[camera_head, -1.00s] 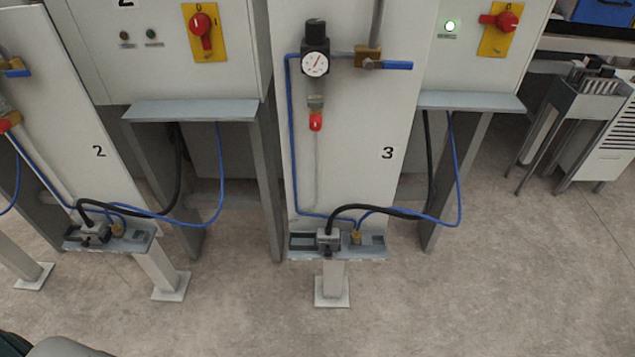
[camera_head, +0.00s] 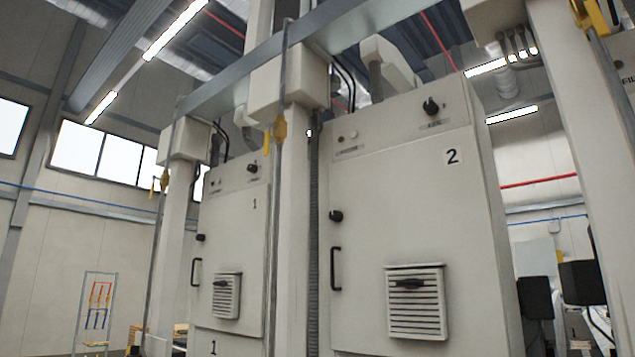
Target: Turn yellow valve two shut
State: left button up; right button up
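A yellow valve handle (camera_head: 280,129) sits on a thin grey vertical pipe between the cabinets marked 1 and 2, pointing downward. Another yellow handle (camera_head: 164,181) is on a pipe at the left, by cabinet 1. A third, larger yellow part (camera_head: 592,16) is cut off at the top right edge. I see no number on any of the yellow handles, so I cannot tell which is valve two. Neither of my grippers is in view.
Cabinet 1 (camera_head: 228,240) and cabinet 2 (camera_head: 400,220) stand ahead with black knobs, handles and vents. White columns stand beside them, one (camera_head: 580,150) close on the right. A wall rack (camera_head: 97,305) hangs far left. The floor is out of view.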

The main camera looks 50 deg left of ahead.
aim_at(267, 123)
jog(key=j+u, duration=0.1)
jog(key=u, duration=1.35)
